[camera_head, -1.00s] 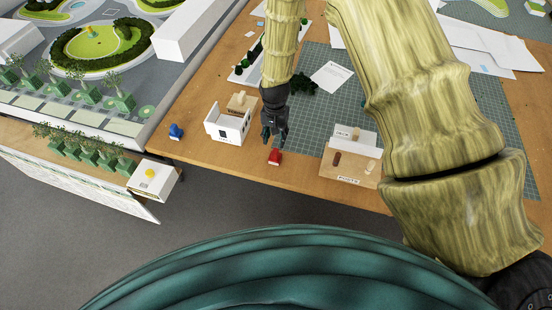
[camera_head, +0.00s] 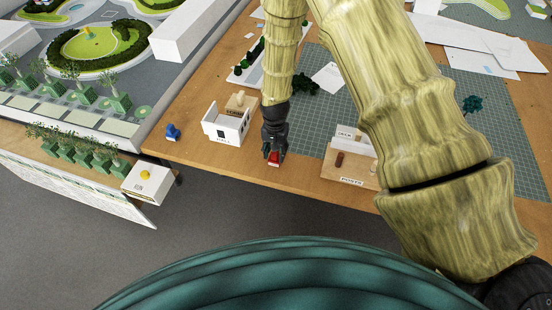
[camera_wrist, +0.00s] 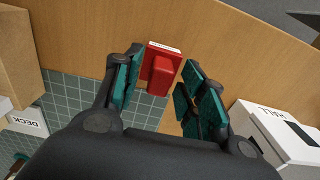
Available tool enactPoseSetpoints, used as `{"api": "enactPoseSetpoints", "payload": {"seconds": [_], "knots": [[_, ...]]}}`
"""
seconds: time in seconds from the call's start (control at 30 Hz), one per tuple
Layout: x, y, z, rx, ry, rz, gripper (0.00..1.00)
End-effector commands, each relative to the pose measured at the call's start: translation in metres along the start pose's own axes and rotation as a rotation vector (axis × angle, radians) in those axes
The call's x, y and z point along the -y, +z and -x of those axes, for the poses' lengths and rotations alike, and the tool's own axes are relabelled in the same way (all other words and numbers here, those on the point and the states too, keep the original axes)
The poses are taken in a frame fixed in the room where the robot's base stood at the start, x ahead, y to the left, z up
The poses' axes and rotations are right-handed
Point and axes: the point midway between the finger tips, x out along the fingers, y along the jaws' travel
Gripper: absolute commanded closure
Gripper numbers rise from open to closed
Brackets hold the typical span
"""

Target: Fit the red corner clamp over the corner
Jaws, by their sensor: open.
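The red corner clamp (camera_wrist: 160,72) lies on the wooden table near its front edge, with a white strip along one side. In the wrist view it sits between the spread fingers of my gripper (camera_wrist: 155,90), with a gap on both sides. In the head view my gripper (camera_head: 273,154) points down right at the red clamp (camera_head: 274,159) and partly hides it. My gripper is open and holds nothing. I cannot tell which corner the task means; the landscape model's white-edged base (camera_head: 125,146) has a corner near the blue piece.
A blue piece (camera_head: 172,131) sits on the table left of the white HALL box (camera_head: 222,128). The POSTS holder (camera_head: 345,173) stands to the right, on the table by the green cutting mat (camera_head: 510,150). A white RUN box (camera_head: 147,183) with a yellow button is at the lower left.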

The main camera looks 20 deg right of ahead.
Motion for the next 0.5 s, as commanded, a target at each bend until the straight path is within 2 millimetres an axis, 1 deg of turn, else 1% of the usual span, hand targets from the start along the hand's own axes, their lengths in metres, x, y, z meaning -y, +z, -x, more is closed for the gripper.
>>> {"api": "enactPoseSetpoints", "payload": {"seconds": [0.1, 0.17, 0.3, 0.33, 0.5], "knots": [[0.0000, 0.0000, 0.0004, 0.000, 0.000, 0.000, 0.59], [0.0000, 0.0000, 0.0004, 0.000, 0.000, 0.000, 0.70], [0.0000, 0.0000, 0.0005, 0.000, 0.000, 0.000, 0.95], [0.0000, 0.0000, 0.0005, 0.000, 0.000, 0.000, 1.00], [0.0000, 0.0000, 0.0007, 0.000, 0.000, 0.000, 1.00]]}}
